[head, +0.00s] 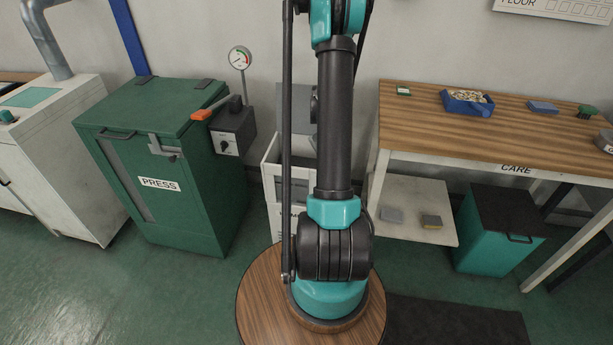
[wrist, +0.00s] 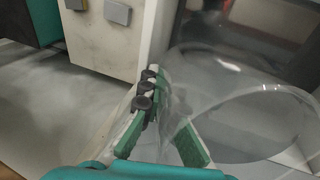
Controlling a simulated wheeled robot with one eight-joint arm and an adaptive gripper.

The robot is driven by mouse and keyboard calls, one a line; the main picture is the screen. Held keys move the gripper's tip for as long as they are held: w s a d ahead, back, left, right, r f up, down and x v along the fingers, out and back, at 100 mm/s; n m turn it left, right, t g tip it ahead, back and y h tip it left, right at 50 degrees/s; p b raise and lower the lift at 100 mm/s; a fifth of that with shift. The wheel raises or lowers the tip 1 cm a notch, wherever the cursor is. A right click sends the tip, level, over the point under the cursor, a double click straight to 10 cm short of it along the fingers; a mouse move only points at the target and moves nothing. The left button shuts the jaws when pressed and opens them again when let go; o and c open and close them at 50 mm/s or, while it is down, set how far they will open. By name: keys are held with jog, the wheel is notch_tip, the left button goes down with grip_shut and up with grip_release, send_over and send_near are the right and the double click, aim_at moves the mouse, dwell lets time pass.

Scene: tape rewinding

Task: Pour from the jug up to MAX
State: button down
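A large clear vessel, which looks like the jug (wrist: 235,70), fills the right of the wrist view very close to the camera. A round clear outline shows at its lower right. My gripper (wrist: 160,122) shows at the bottom middle of the wrist view. Its two green-padded fingers stand apart and lean toward each other. The right finger is seen through or against the clear wall. I cannot tell whether the fingers press on the jug. No MAX mark or liquid is readable. In the head view my arm hides the gripper and I make out no jug.
A white unit (head: 271,175) stands behind my arm. The green press (head: 160,190) and a grey box with an orange-tipped lever (head: 232,132) are to its left. The wooden bench (head: 430,120) is to its right, with a teal bin (head: 490,255) beneath. Open floor lies front left.

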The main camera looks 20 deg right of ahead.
jog(key=shift+r, duration=0.15)
dwell(0.5)
jog(key=shift+d+r+h, duration=0.15)
jog(key=shift+r+h, duration=0.15)
jog(key=shift+h, duration=0.1)
jog(key=shift+r, duration=0.15)
dwell(0.4)
jog(key=shift+s+d+r+h, duration=0.1)
jog(key=shift+r+h, duration=0.15)
jog(key=shift+h, duration=0.15)
dwell(0.4)
jog(key=shift+d+r+g+h, duration=0.1)
jog(key=shift+r+g+h, duration=0.2)
jog(key=shift+r, duration=0.15)
jog(key=shift+r, duration=0.15)
dwell(0.4)
jog(key=shift+s+r+h, duration=0.1)
jog(key=shift+r+h, duration=0.2)
jog(key=shift+h, duration=0.1)
jog(key=shift+r, duration=0.15)
dwell(0.4)
